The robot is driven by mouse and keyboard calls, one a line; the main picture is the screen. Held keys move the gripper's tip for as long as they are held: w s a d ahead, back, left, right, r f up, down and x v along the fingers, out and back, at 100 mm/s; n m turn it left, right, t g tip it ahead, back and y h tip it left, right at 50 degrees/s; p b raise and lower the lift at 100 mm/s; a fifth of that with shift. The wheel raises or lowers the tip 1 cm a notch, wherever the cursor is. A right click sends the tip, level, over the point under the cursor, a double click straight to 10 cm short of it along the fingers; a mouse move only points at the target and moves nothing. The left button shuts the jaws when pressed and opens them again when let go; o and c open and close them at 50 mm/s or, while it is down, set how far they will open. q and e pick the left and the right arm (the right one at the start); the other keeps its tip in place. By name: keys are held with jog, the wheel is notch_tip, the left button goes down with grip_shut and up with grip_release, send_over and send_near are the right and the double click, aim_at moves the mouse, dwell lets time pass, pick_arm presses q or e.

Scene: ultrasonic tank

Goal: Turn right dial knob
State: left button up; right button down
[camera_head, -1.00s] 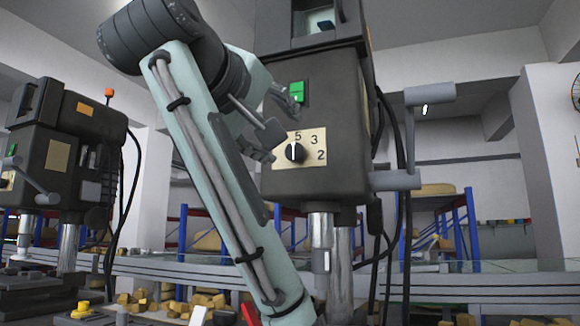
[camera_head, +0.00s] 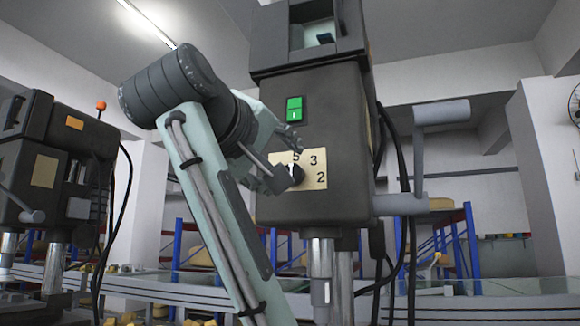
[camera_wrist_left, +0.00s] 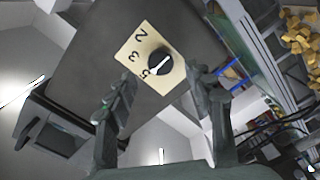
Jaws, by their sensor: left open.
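The black round dial knob (camera_head: 297,174) sits on a cream plate (camera_head: 317,170) marked 5, 3 and 2, on the front of the dark drill press. In the wrist view the knob (camera_wrist_left: 159,64) shows a white pointer line directed near the 5. My left gripper (camera_head: 286,163) is open and empty at the left of the dial and partly covers the knob and plate in the head view. In the wrist view its two fingers (camera_wrist_left: 161,82) are apart, with the knob just beyond the gap between their tips. I see no contact. My right gripper is out of view.
A green button (camera_head: 294,109) is above the dial. A grey crank handle (camera_head: 428,155) sticks out at the machine's right, with black cables beside it. A second similar machine (camera_head: 50,165) stands at the left. Blue-framed shelves (camera_head: 455,240) are behind.

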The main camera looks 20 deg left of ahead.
aim_at(291, 173)
pick_arm(q)
jog(key=w, duration=0.5)
jog(key=shift+d, duration=0.1)
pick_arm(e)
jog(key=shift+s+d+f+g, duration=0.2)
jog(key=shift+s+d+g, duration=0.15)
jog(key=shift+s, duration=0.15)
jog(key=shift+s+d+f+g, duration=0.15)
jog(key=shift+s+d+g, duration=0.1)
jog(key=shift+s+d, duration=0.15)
pick_arm(q)
jog(key=c, duration=1.2)
